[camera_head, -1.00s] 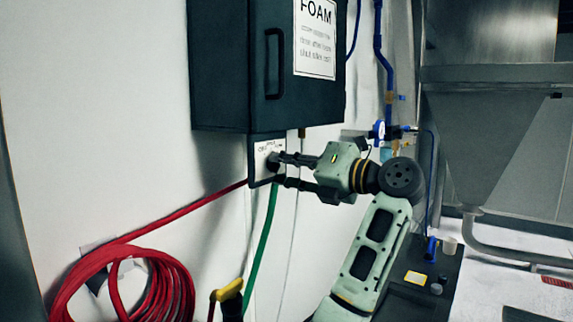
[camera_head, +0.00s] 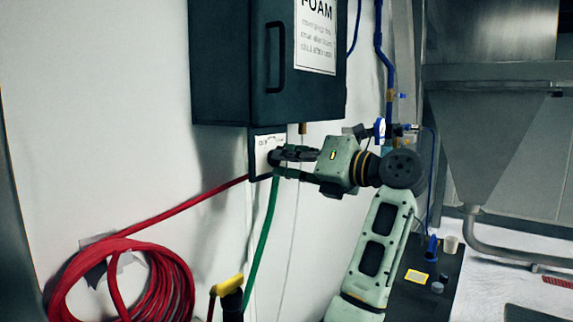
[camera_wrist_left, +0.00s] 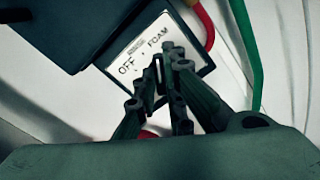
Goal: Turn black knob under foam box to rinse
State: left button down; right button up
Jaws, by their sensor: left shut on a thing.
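The dark foam box (camera_head: 235,70) hangs on the white wall, with a FOAM sign (camera_head: 316,35) on its front. Under it is a small white label plate (camera_head: 264,142) in a dark frame. In the left wrist view the plate (camera_wrist_left: 137,53) reads OFF and FOAM. My left gripper (camera_head: 276,161) is at this plate, its fingers shut on the black knob (camera_head: 273,158). In the left wrist view the fingers (camera_wrist_left: 165,75) come together over the plate and mostly hide the knob, so its pointer cannot be read. My right gripper is not in view.
A red hose (camera_head: 165,215) runs to a coil (camera_head: 120,285) on the wall at lower left. A green hose (camera_head: 264,235) hangs below the plate. A yellow-handled tool (camera_head: 229,285) is at the bottom. A metal hopper (camera_head: 480,130) stands at right.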

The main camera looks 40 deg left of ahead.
pick_arm(q)
jog(key=shift+n+b, duration=1.6)
jog(key=shift+n, duration=1.7)
jog(key=c, duration=1.8)
grip_release()
jog(key=shift+d, duration=0.1)
jog(key=shift+c, duration=0.2)
jog(key=w+d, duration=0.1)
jog(key=d, duration=1.1)
jog(key=shift+w, duration=0.15)
